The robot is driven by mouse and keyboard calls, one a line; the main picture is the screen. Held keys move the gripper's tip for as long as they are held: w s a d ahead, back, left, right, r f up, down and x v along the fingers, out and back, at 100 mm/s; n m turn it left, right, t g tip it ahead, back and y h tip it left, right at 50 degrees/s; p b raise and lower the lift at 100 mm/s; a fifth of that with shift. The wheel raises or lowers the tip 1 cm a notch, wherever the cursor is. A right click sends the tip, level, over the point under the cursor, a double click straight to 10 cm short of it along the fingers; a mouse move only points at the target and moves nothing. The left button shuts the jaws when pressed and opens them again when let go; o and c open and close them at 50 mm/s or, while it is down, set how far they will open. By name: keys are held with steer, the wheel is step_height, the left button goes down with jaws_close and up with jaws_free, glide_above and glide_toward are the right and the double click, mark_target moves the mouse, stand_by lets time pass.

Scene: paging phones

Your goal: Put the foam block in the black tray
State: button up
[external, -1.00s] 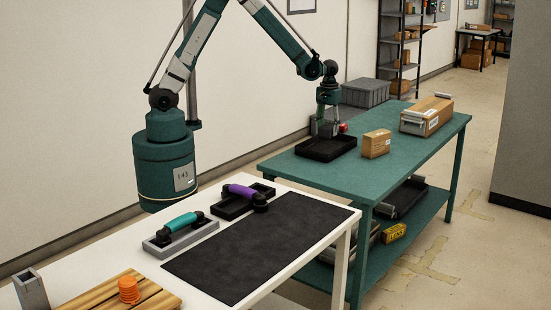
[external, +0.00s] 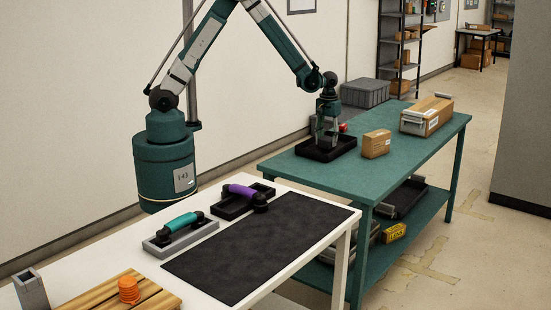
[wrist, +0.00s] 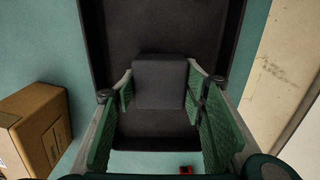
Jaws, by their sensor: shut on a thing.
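The black tray (external: 345,148) lies on the green table, and its dark floor and rim (wrist: 235,25) fill the middle of the wrist view. My gripper (external: 327,142) is low over the tray, with its fingertips at about rim height or below. In the wrist view my gripper (wrist: 160,95) is shut on the dark grey foam block (wrist: 160,85), which sits between the two green finger pads over the tray. I cannot tell whether the block touches the tray floor. In the external view the fingers hide the block.
A cardboard box (external: 376,143) stands just right of the tray, and a longer carton (external: 426,116) is farther back. A small red object (external: 343,127) is behind the tray. The white table (external: 120,245) in front holds two phone handsets in cradles and a dark mat.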

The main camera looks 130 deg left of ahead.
mark_target(327, 138)
steer(key=shift+f, duration=0.35)
steer(key=shift+f, duration=0.25)
steer(key=o, duration=0.7)
steer(key=shift+o, duration=0.2)
steer(key=shift+r, duration=0.15)
step_height(327, 138, up, 12)
steer(key=p, duration=0.1)
steer(key=shift+r, duration=0.1)
stand_by(0.6)
stand_by(0.4)
